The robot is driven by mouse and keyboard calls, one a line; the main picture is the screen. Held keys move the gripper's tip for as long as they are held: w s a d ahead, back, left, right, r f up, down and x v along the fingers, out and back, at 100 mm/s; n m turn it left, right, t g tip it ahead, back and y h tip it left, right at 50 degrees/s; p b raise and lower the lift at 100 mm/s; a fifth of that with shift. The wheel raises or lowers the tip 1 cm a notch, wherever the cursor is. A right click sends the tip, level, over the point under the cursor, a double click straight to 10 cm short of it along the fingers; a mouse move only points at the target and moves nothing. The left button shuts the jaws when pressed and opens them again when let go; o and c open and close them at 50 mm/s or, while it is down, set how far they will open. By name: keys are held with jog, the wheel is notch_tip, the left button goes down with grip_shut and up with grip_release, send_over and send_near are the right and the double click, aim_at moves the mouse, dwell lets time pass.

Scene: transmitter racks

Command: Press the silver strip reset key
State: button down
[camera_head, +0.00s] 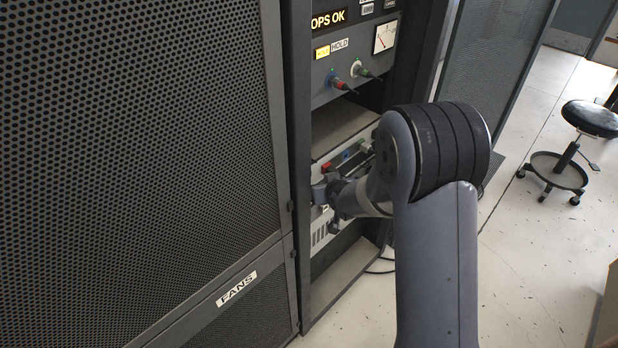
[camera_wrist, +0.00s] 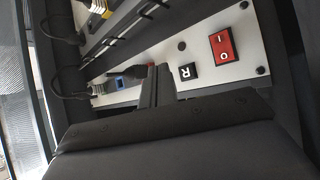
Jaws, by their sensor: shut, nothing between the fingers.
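A small black key marked "R" (camera_wrist: 188,72) sits on a pale silver strip (camera_wrist: 205,30) in the wrist view. A red rocker switch marked I and O (camera_wrist: 224,46) is on the same strip, to the right of the key. My gripper (camera_wrist: 158,72) is shut and empty. Its fingertips show just left of the key, close to the strip; I cannot tell whether they touch it. In the head view my gripper (camera_head: 322,192) is at the rack's lower front, and the key cannot be made out there.
A blue socket (camera_wrist: 122,81) and dark plugs with cables lie left of my fingers. Round dark fittings sit near the switch. In the head view, a perforated door (camera_head: 130,120) stands left of the open rack, and a stool (camera_head: 592,118) stands on clear floor at right.

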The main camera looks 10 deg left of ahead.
jog(key=shift+w+a+b, duration=0.75)
jog(key=shift+w+a, duration=0.1)
jog(key=shift+a, duration=0.25)
jog(key=shift+w, duration=0.1)
dwell(1.2)
jog(key=shift+w+a+b, duration=0.2)
jog(key=shift+a+b, duration=0.1)
jog(key=shift+b, duration=0.15)
jog(key=shift+w+a+b, duration=0.2)
jog(key=shift+a+b, duration=0.1)
jog(key=shift+b, duration=0.2)
dwell(0.5)
jog(key=shift+r, duration=0.1)
jog(key=shift+s+d+p, duration=0.45)
jog(key=shift+d+p, duration=0.15)
jog(key=shift+d, duration=0.05)
